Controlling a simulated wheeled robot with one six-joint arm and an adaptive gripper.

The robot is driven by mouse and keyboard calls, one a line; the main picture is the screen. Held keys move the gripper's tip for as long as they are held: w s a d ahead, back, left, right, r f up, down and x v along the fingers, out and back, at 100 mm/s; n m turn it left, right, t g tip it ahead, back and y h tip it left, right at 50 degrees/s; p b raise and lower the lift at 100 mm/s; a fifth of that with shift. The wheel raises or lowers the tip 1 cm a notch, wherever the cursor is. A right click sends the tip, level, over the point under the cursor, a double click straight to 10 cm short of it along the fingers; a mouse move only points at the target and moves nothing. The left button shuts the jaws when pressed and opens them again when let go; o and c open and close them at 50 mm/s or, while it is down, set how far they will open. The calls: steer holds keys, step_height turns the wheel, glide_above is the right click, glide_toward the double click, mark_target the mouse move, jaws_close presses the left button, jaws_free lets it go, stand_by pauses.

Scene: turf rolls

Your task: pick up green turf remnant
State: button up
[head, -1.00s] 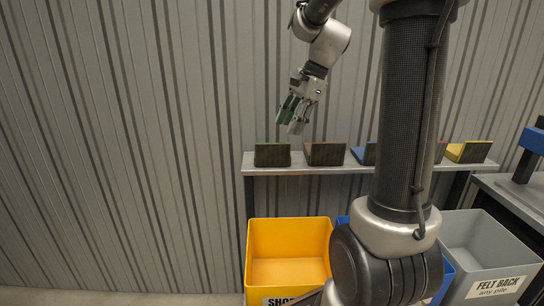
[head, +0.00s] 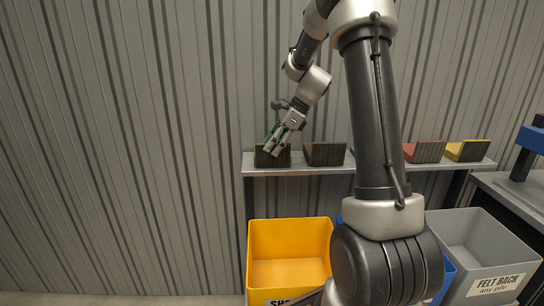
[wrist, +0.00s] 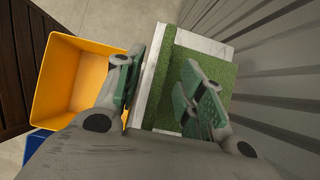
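The green turf remnant (head: 262,161) rests at the left end of the shelf, its front face dark. In the wrist view its green pile (wrist: 182,60) shows between and beyond my fingers. My gripper (head: 274,145) is at the remnant, pointing down and partly covering it in the head view. In the wrist view my gripper (wrist: 165,92) is open, with its green-padded fingers apart on either side of part of the turf. I cannot tell whether either finger touches it.
The narrow shelf (head: 310,171) also bears brown (head: 324,154), red (head: 425,152) and yellow (head: 468,151) pieces; a blue one is mostly hidden behind my arm. A yellow bin (head: 289,242) and a grey bin (head: 482,250) labelled "FELT BACK" stand below. A ribbed wall (head: 150,130) is close behind.

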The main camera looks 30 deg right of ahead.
steer(key=shift+a+f, duration=0.15)
jaws_close()
